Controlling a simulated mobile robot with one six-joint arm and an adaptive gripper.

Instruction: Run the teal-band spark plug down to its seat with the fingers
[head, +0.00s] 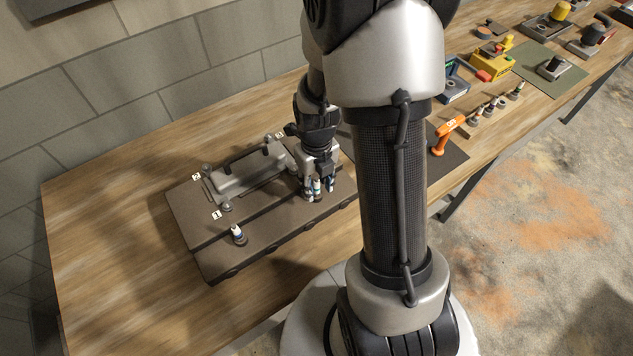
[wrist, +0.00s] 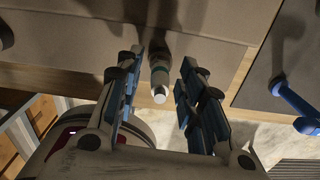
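In the wrist view the teal-band spark plug (wrist: 159,82) stands in the brown engine block (wrist: 215,52). It has a white body, a green-teal band and a metal tip pointing toward the camera. My gripper (wrist: 160,70) has one blue-padded finger on each side of the plug, with a gap showing on both sides, so it is open around the plug and apart from it. In the head view my gripper (head: 318,187) is low over the right part of the block (head: 205,235), and its fingers largely hide the plug. How deep the plug sits cannot be told.
Another white-topped plug (head: 238,234) stands at the block's front left. A grey ridged cover (head: 247,172) lies along the block's back. An orange tool (head: 447,135) and several small plugs stand farther right. The wooden bench (head: 105,235) is clear at left.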

